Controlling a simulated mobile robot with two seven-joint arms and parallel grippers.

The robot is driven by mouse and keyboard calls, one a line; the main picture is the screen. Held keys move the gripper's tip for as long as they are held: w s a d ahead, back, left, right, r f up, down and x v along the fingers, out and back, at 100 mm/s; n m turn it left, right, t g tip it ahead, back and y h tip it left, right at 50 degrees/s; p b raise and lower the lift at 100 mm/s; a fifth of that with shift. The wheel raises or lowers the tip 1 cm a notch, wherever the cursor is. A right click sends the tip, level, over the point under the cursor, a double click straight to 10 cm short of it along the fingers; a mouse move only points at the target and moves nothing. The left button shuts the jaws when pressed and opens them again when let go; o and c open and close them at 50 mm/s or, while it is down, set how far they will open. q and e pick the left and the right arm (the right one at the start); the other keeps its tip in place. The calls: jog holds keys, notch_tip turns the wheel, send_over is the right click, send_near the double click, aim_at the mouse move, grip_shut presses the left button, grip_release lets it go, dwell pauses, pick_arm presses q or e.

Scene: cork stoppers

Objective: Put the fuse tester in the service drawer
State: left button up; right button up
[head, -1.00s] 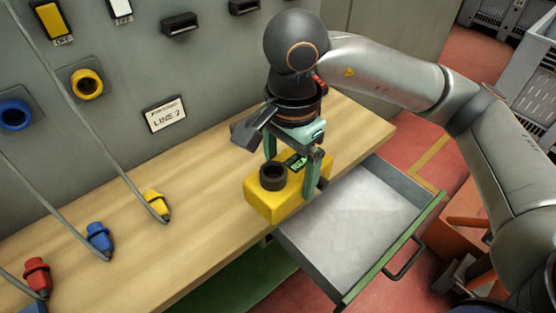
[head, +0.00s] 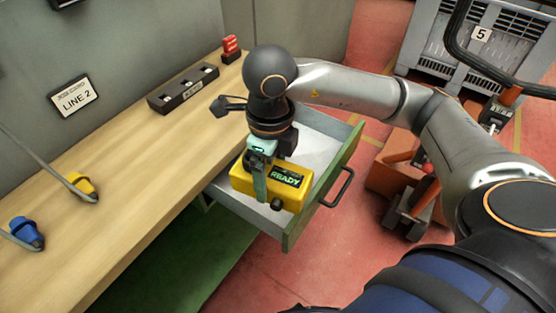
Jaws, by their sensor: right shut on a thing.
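The fuse tester (head: 240,181) is a yellow box with a small green screen reading "READY". My right gripper (head: 262,185) is shut on it, its fingers pointing down over the box. The tester appears over the open service drawer (head: 228,201), a grey tray with a green front that sticks out from under the wooden bench. The tester and gripper hide part of the drawer floor; I cannot tell whether the tester touches it. My left gripper is not in view.
The wooden bench (head: 130,188) carries a yellow plug (head: 81,184), a blue plug (head: 26,233), a black socket strip (head: 184,88) and a red item (head: 231,46). An orange-and-grey pallet truck (head: 400,180) and a grey crate (head: 480,45) stand right on the red floor.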

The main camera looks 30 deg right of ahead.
jog(key=shift+s+d+f+m, duration=0.35)
jog(key=shift+d+f+m, duration=0.25)
jog(key=shift+m, duration=0.3)
jog(key=shift+w+d+f, duration=0.15)
jog(key=shift+w+f, duration=0.05)
jog(key=shift+f, duration=0.05)
jog(key=w+d+f, duration=0.2)
jog(key=w+f, duration=0.1)
jog(key=w+d+f, duration=0.5)
jog(key=w+f, duration=0.1)
jog(key=w, duration=0.1)
jog(key=shift+d+b, duration=0.4)
jog(key=shift+w+d+f, duration=0.2)
jog(key=shift+w+f, duration=0.05)
jog(key=shift+f, duration=1.6)
